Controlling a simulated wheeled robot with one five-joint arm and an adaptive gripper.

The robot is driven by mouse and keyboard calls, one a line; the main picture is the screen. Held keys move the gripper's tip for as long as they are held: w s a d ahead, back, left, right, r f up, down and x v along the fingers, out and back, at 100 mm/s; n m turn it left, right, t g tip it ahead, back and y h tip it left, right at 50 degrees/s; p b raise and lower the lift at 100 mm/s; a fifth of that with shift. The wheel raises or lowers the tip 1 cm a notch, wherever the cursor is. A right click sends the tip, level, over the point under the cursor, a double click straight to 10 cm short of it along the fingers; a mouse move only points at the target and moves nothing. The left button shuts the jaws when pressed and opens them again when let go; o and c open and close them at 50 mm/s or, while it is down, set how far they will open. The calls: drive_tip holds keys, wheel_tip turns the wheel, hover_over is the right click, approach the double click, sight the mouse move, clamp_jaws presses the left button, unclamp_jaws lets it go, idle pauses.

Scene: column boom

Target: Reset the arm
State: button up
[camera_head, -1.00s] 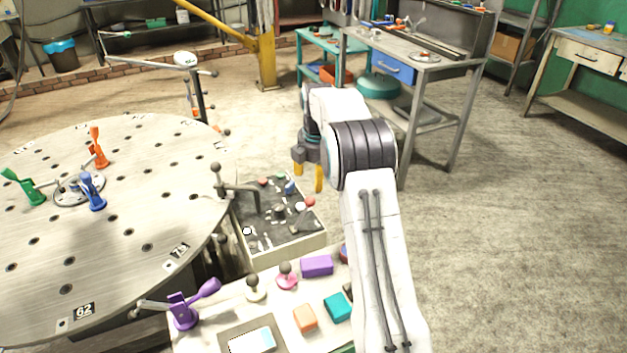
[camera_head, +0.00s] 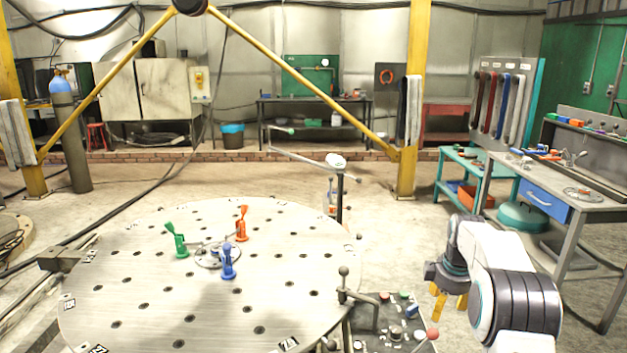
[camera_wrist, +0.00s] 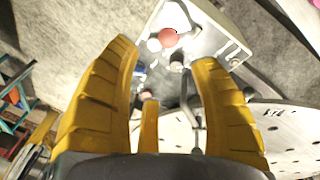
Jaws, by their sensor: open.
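My gripper (camera_head: 450,303) is at the right in the head view, at the end of my white arm with dark joint bands. Its yellow fingers hang down beside the control panel (camera_head: 372,341). In the wrist view my gripper (camera_wrist: 168,95) shows its yellow fingers spread apart, with nothing between them. Beyond them are a red knob (camera_wrist: 168,37) and the panel plate (camera_wrist: 205,22). The fingers look apart from the panel.
A large round table (camera_head: 180,318) with holes fills the left. Green (camera_head: 176,242), orange (camera_head: 242,224) and blue (camera_head: 228,264) clamps stand near its centre. A workbench with a blue drawer (camera_head: 543,203) stands behind my arm. A yellow post (camera_head: 413,100) rises at the back.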

drive_tip(key=s+a+f+m+g, duration=0.2)
drive_tip(key=s+f+m, duration=0.5)
drive_tip(key=s+a+m, duration=0.1)
drive_tip(key=s, duration=0.2)
drive_tip(key=s+a+m+g, duration=0.1)
drive_tip(key=s, duration=0.2)
drive_tip(key=s+a+r+m, duration=0.1)
drive_tip(key=s, duration=0.3)
drive_tip(key=shift+m+g+y+p, duration=0.3)
drive_tip(key=shift+m+g+y, duration=0.1)
drive_tip(key=s+a+r+p, duration=0.1)
drive_tip(key=s+a+r, duration=0.1)
drive_tip(key=s+r, duration=0.3)
drive_tip(key=s+a+r+t+p, duration=0.1)
drive_tip(key=s+a+r, duration=0.15)
drive_tip(key=s, duration=0.55)
drive_tip(key=s+a+r+p, duration=0.1)
drive_tip(key=s+a+r, duration=0.25)
drive_tip(key=s, duration=0.25)
wheel_tip(320, 180, up, 8)
drive_tip(key=s+a+n+t+p, duration=0.1)
drive_tip(key=t+p, duration=0.2)
drive_tip(key=shift+s+a+r+t, duration=0.15)
drive_tip(key=shift+a+t, duration=0.15)
drive_tip(key=shift+a, duration=0.05)
